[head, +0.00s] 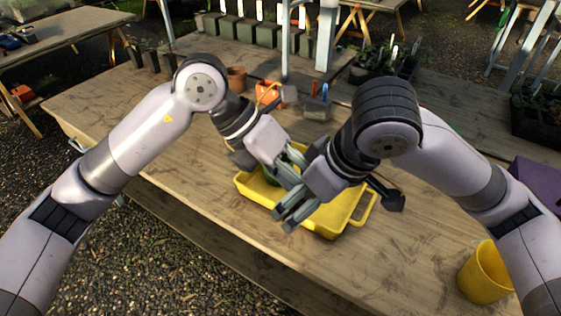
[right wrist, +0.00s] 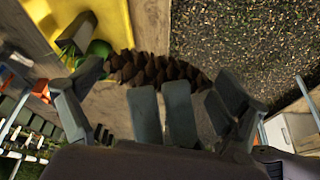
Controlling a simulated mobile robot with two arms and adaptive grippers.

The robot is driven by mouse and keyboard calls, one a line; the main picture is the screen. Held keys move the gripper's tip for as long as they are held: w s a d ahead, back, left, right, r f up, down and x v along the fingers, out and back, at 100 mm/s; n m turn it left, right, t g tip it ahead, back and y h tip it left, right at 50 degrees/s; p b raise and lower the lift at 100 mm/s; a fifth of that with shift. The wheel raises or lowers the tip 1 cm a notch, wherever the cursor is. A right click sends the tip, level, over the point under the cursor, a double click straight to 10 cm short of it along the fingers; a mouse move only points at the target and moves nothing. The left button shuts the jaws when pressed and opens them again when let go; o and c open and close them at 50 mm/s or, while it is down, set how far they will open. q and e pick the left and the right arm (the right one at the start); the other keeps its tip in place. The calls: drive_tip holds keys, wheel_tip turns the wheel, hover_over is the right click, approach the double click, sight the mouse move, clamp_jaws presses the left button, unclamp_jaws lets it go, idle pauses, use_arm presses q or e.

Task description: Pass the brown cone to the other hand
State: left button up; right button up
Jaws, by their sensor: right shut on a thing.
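The brown cone (right wrist: 155,71), a scaly pine cone, shows at the fingertips of my right gripper (right wrist: 160,90) in the right wrist view. The fingers cover part of it. In the head view my right gripper (head: 288,215) is shut over the yellow tray (head: 330,222), and I cannot make out the cone there. My left gripper (head: 287,174) is close by, just behind the right one, over the same tray. Its fingertips are partly hidden, and I cannot tell whether they are open.
Green things lie in the tray, partly hidden. A yellow cup (head: 485,275) stands at the front right. The table (head: 120,110) is clear at the left.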

use_arm(q)
drive_tip(key=shift+x, duration=1.5)
drive_tip(key=c, duration=1.2)
use_arm(e)
drive_tip(key=o, duration=0.8)
drive_tip(key=shift+r, duration=0.1)
